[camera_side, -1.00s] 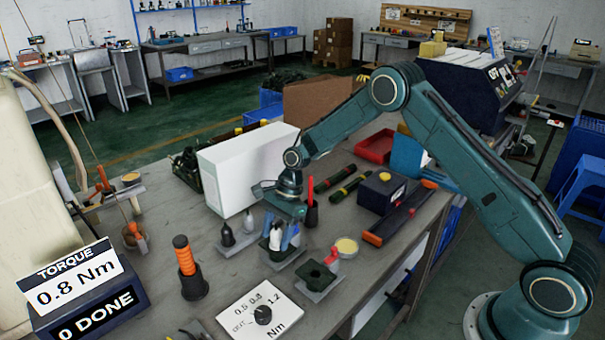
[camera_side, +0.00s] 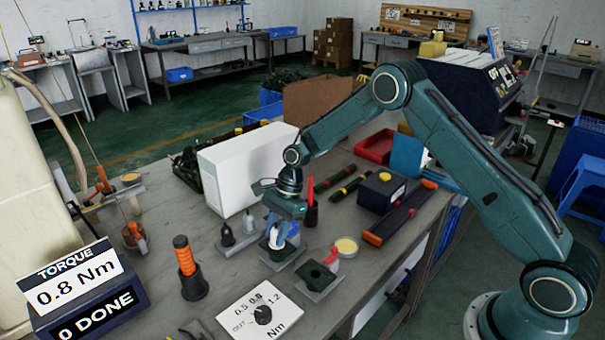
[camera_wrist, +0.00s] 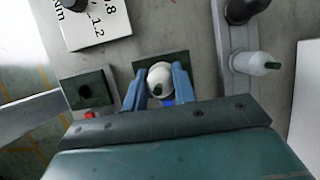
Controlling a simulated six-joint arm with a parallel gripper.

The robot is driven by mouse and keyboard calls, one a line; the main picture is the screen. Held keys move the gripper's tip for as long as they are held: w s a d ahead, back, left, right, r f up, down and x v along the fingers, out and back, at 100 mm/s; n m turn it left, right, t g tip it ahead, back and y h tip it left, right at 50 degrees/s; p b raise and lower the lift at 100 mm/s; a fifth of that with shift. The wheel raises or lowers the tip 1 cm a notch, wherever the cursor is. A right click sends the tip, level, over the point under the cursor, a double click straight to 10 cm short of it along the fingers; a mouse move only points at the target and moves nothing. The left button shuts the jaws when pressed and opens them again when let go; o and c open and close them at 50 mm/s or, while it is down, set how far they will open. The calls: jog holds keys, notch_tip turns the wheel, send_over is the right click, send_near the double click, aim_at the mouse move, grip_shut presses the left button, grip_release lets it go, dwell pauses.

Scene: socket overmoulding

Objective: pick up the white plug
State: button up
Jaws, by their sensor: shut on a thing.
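A white plug (camera_side: 273,237) stands upright at a dark square fixture (camera_side: 277,252) on the bench. In the wrist view the plug (camera_wrist: 160,80) sits between my two blue fingers, and the dark fixture (camera_wrist: 176,59) shows behind it. My gripper (camera_side: 283,235) is low over the fixture, its fingers shut on the white plug. The fingers (camera_wrist: 160,90) touch it from both sides in the wrist view. The plug's lower end is hidden, so I cannot tell whether it is clear of the fixture.
A holder to the left carries a dark plug (camera_side: 228,236) and a pale plug (camera_side: 249,222). An empty dark socket block (camera_side: 317,276) with a red lever stands to the right. A white box (camera_side: 240,170) rises behind. An orange-handled screwdriver (camera_side: 186,265) stands in front left.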

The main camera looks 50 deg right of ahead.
aim_at(276, 230)
notch_tip(276, 230, up, 20)
jog(key=shift+f, duration=0.2)
dwell(0.4)
dwell(0.5)
